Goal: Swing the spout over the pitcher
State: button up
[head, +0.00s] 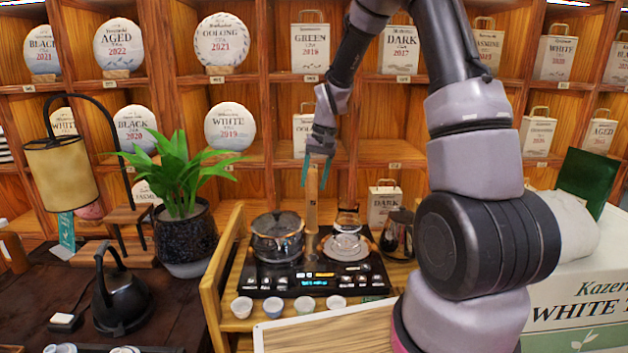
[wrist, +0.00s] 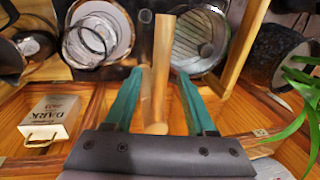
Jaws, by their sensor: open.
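The spout appears to be the upright wooden post (head: 312,208) at the back of the black tea stove (head: 318,279); in the wrist view its wood (wrist: 162,50) runs between my fingers. My gripper (head: 317,176) is open, one teal finger on each side of the post's top. In the wrist view (wrist: 160,74) gaps show beside the wood, and I cannot tell any contact. A small glass vessel (head: 347,221) stands on the stove's right plate, and a dark metal pitcher (head: 397,236) stands right of it. I cannot tell which is the task's pitcher.
A glass pot (head: 277,238) sits on the stove's left side. Several small cups (head: 289,308) line the stove's front. A potted plant (head: 185,235) and a black kettle (head: 118,300) stand left. Wooden shelves with tea packages rise behind.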

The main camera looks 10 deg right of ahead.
grip_shut()
dwell(1.4)
